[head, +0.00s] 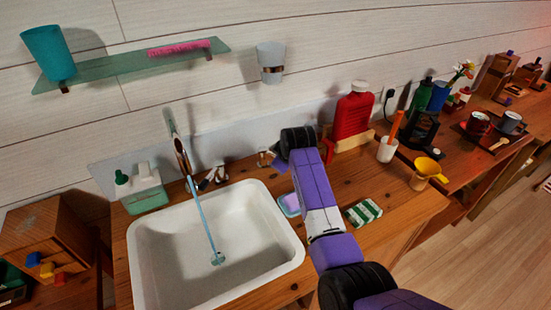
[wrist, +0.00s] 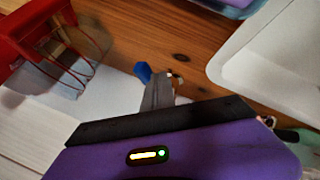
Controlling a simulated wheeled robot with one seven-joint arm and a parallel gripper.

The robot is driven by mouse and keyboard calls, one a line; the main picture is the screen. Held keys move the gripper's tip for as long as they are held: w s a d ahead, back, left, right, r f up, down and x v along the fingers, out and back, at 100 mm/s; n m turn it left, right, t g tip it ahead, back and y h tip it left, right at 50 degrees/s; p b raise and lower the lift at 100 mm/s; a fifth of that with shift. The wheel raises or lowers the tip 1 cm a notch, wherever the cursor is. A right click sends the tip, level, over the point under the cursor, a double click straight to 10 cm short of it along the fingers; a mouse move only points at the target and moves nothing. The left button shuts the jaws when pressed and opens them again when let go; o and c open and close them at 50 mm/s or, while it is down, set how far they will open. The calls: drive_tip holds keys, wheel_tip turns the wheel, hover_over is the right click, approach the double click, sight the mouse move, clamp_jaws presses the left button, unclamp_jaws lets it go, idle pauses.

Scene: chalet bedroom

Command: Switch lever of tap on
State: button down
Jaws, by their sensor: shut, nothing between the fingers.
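The tap (head: 181,155) stands behind the white sink (head: 285,262), and a thin blue stream of water (head: 205,222) runs from its spout to the drain. One small metal handle (head: 213,177) shows right of the spout's base in the head view. My gripper (head: 273,162) is shut and empty, low over the counter behind the sink's back right corner, beside small metal fittings. The wrist view shows my gripper (wrist: 157,94) as a grey, blue-tipped piece beyond the dark palm edge. A small brassy fitting (wrist: 178,80) lies close beside it; contact cannot be told.
A red bottle (head: 352,112) stands behind my arm. A soap dish (head: 291,204) and a green-striped sponge (head: 363,212) lie right of the sink. A glass shelf (head: 130,64) hangs above.

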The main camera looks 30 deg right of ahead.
drive_tip(key=shift+w+d+n+y, duration=0.3)
drive_tip(key=shift+d+n+y, duration=0.2)
drive_tip(key=shift+d+n, duration=0.35)
drive_tip(key=shift+w+d+b, duration=0.2)
drive_tip(key=shift+d+b, duration=0.1)
drive_tip(key=shift+d+r, duration=0.15)
drive_tip(key=shift+d, duration=0.1)
drive_tip(key=shift+s+r, duration=0.3)
drive_tip(key=shift+r, duration=0.15)
drive_tip(key=v, duration=0.6)
drive_tip(key=shift+s+a, duration=0.3)
drive_tip(key=shift+a, duration=0.05)
drive_tip(key=shift+r, duration=0.1)
